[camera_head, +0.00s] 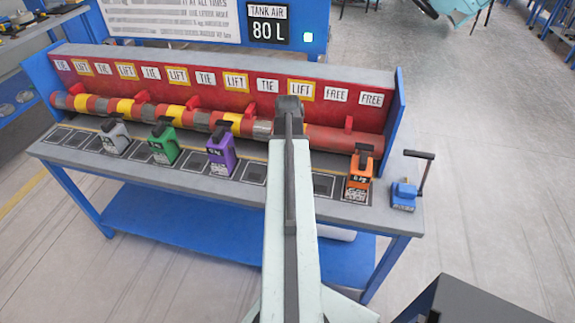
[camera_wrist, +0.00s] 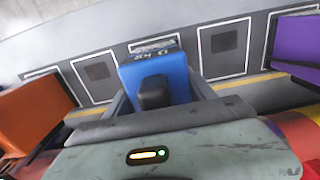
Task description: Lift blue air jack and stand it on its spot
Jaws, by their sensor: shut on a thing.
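The blue air jack (camera_wrist: 155,75) is between the fingers of my gripper (camera_wrist: 160,92) in the wrist view, with its printed end away from the camera. My gripper is shut on it. A white-outlined spot (camera_wrist: 154,44) shows partly behind the jack on the grey bench top; I cannot tell whether the jack touches the bench. In the head view my arm hides the held jack and my fingertips. The arm reaches over the bench between the purple jack (camera_head: 221,150) and the orange jack (camera_head: 359,176). These two also flank the blue jack in the wrist view.
Grey (camera_head: 113,136) and green (camera_head: 163,144) jacks stand further left on the bench. A red panel (camera_head: 220,85) with TIE, LIFT and FREE labels backs a red and yellow pipe (camera_head: 125,107). A small blue device with a lever (camera_head: 403,196) sits at the right end.

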